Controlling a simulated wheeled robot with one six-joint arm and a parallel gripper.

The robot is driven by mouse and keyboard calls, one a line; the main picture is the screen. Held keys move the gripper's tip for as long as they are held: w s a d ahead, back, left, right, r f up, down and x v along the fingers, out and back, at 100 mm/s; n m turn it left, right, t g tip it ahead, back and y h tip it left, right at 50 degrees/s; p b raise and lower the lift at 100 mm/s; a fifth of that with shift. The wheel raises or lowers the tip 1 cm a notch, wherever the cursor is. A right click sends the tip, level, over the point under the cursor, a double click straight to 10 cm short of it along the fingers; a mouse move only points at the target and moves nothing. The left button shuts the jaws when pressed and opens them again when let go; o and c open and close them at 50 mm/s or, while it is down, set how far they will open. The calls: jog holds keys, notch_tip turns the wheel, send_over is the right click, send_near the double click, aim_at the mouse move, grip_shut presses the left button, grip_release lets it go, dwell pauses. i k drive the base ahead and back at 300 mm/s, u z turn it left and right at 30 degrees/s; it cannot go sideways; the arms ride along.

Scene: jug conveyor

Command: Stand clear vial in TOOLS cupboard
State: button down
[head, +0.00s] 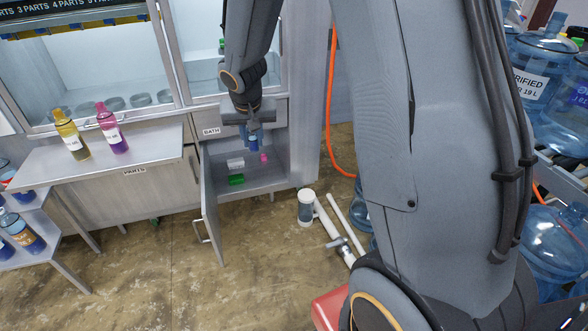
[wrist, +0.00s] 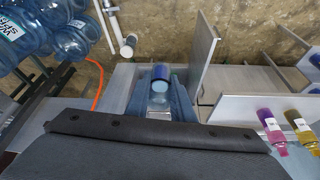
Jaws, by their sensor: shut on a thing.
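My gripper (head: 250,126) is shut on a clear vial with a blue cap (head: 253,143), which hangs at the mouth of an open cupboard (head: 270,177). In the wrist view the clear vial (wrist: 159,87) sits between the two fingers of my gripper (wrist: 160,100), blue cap outermost. The plate above the open cupboard reads BATH; I see no TOOLS label. The cupboard door (head: 210,212) stands open toward the camera. It also shows in the wrist view (wrist: 205,48).
Inside the cupboard are a white box (head: 236,163), a green item (head: 236,180) and a small pink bottle (head: 263,158). Yellow (head: 72,138) and purple (head: 112,132) bottles stand on the PARTS counter (head: 150,142).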

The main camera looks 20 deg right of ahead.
aim_at(257, 179)
jog(key=z, duration=0.25)
jog(key=i, duration=1)
